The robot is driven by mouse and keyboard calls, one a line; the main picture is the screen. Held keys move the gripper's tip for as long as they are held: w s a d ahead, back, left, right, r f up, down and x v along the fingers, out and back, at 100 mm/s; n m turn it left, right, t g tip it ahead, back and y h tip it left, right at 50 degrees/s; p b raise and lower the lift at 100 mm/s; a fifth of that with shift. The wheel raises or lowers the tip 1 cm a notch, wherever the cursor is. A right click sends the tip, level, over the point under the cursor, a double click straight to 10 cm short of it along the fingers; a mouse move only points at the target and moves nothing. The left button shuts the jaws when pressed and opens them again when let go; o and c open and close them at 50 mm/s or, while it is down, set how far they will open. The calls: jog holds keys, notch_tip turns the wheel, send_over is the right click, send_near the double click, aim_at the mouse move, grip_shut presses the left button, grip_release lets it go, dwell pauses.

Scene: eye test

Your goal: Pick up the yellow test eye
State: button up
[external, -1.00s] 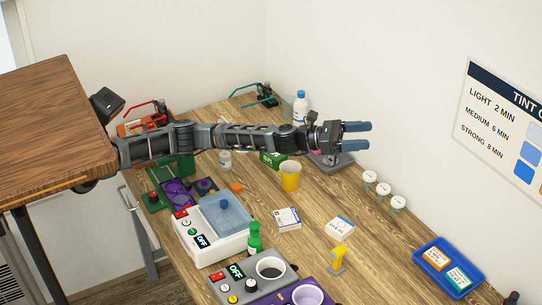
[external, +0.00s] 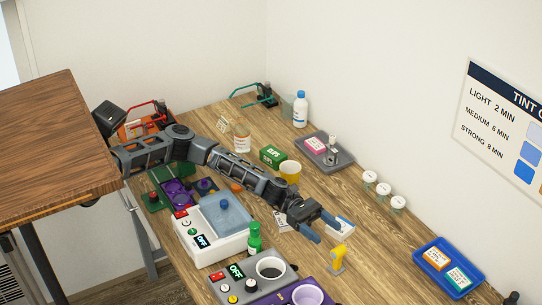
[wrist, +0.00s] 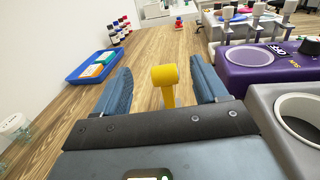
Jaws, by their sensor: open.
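The yellow test eye (external: 338,258) stands upright on the wooden table, a rounded yellow head on a yellow stem. In the wrist view the yellow test eye (wrist: 166,80) sits between my two fingers, near the middle of the picture. My gripper (external: 328,229) is open, with blue fingers, and reaches toward it from the upper left in the external view. In the wrist view my gripper (wrist: 160,88) has a finger on each side of the eye, with gaps on both sides.
The grey unit (external: 252,286) and purple unit (wrist: 262,62) with round wells stand beside the eye. A blue tray (external: 433,278) with small boxes is at the right. Bare table lies between tray and eye.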

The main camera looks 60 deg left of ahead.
aim_at(341, 250)
notch_tip(341, 250, down, 2)
jog(key=shift+d+f, duration=0.1)
jog(key=shift+f, duration=0.15)
jog(key=shift+w+d+f+p, duration=0.1)
jog(key=shift+w+d+f, duration=0.1)
jog(key=shift+d, duration=1.05)
jog(key=shift+w+d+f+p, duration=0.1)
jog(key=shift+w+d, duration=0.05)
jog(key=shift+d, duration=1.15)
jog(key=shift+w+d+f+p, duration=0.1)
jog(key=shift+w+d, duration=0.1)
jog(key=shift+d, duration=1.05)
jog(key=shift+c, duration=0.3)
jog(key=c, duration=1.1)
